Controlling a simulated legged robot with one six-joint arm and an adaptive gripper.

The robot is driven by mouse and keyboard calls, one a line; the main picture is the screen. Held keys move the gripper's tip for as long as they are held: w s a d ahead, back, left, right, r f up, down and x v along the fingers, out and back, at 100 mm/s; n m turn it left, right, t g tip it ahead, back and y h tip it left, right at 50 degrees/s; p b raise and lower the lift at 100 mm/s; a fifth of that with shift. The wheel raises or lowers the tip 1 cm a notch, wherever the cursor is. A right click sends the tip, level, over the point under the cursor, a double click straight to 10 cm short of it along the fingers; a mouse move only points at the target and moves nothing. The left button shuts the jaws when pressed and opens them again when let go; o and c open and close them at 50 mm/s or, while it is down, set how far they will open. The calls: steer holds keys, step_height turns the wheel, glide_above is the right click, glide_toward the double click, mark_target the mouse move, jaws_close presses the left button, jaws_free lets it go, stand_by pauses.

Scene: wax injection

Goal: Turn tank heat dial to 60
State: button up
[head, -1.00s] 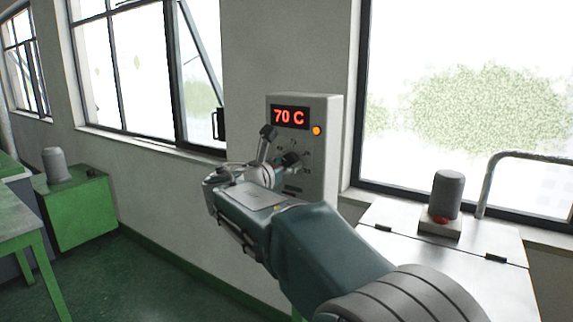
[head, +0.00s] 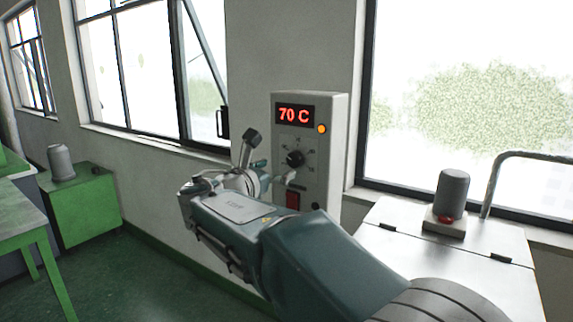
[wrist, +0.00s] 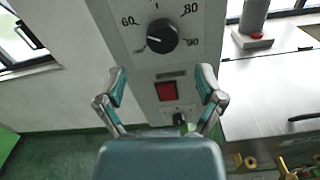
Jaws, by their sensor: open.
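The control box (head: 335,150) on the wall has a red display (head: 293,115) reading 70 C. Its black round dial (head: 295,158) also shows in the wrist view (wrist: 162,36), with 60 at its upper left, 80 at upper right and 90 at right. A pale mark on the dial's left side looks like its pointer; its exact reading is unclear. My gripper (head: 271,158) is open and empty in front of the box, apart from the dial. In the wrist view its fingertips (wrist: 162,72) are spread below the dial, on either side of the red switch (wrist: 166,91).
An orange lamp (head: 322,129) sits beside the display. A smaller black knob (wrist: 180,118) is low on the panel. A metal-topped tank (head: 445,245) with a grey cylinder (head: 452,190) stands at right. A green cabinet (head: 85,212) is at left.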

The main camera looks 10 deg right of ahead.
steer(key=v, duration=0.6)
steer(key=shift+a, duration=0.2)
steer(key=shift+s, duration=0.1)
steer(key=s+d+f+m+g+y, duration=0.5)
steer(key=s+d+f+m+g, duration=0.1)
steer(key=s+d+f+m, duration=0.6)
steer(key=s+a+f+m+y, duration=0.1)
steer(key=s+f+m+y, duration=0.3)
steer(key=s, duration=0.4)
steer(key=s+a+f+m+g+y, duration=0.1)
steer(key=s+f+m+y, duration=0.2)
steer(key=s+f+m, duration=0.2)
steer(key=shift+s+a+f+m+y, duration=0.35)
steer(key=shift+s+m, duration=1.25)
steer(key=shift+m, duration=0.6)
